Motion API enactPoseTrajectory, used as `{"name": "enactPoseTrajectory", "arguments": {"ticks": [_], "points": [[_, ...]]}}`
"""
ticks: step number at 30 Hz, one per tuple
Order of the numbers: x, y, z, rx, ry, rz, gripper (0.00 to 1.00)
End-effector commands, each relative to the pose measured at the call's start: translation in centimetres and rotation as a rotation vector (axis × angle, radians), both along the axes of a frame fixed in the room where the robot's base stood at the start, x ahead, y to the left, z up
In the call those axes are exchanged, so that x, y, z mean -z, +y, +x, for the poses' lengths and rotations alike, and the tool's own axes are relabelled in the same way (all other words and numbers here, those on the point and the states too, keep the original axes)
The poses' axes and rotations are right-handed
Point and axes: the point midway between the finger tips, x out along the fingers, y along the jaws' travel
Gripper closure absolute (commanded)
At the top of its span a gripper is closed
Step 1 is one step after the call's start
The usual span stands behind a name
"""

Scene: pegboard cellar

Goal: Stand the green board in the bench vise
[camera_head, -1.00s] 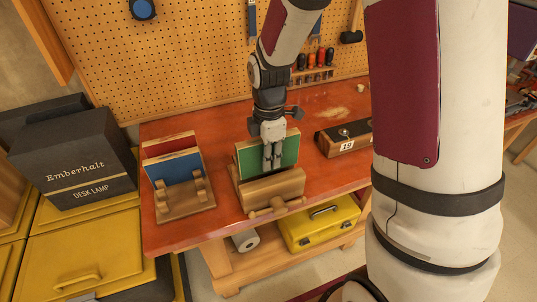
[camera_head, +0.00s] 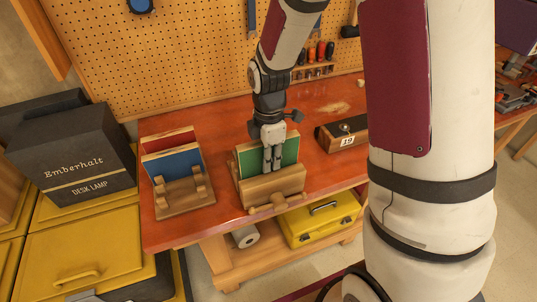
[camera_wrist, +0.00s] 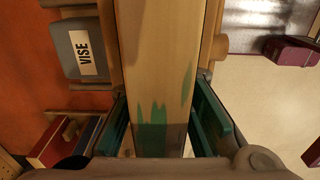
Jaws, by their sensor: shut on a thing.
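The green board (camera_head: 253,160) stands upright at the wooden bench vise (camera_head: 285,184), its lower part hidden behind the vise's front jaw. My gripper (camera_head: 273,164) points down and is shut on the board, one finger showing in front of its green face. In the wrist view my teal fingers (camera_wrist: 165,128) lie on both sides of the board's pale wooden edge (camera_wrist: 157,60), which has green paint smears near the bottom. The vise's grey block with a "VISE" label (camera_wrist: 86,52) shows at the left. How deep the board sits between the jaws is hidden.
A wooden rack (camera_head: 187,203) holds a blue board (camera_head: 175,165) and a red board (camera_head: 168,142) left of the vise. A dark-topped wooden box marked 19 (camera_head: 347,141) lies right of it. A pegboard (camera_head: 200,60) stands behind. The orange benchtop (camera_head: 222,204) is clear between rack and vise.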

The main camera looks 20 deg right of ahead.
Motion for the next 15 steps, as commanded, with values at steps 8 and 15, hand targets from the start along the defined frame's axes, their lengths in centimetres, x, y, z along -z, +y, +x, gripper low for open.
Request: {"name": "enactPoseTrajectory", "arguments": {"ticks": [8,15], "points": [[0.54,-0.02,0.01,0.0,0.0,0.0,0.6],[0.54,-0.03,0.0,0.0,0.0,0.0,0.57]]}}
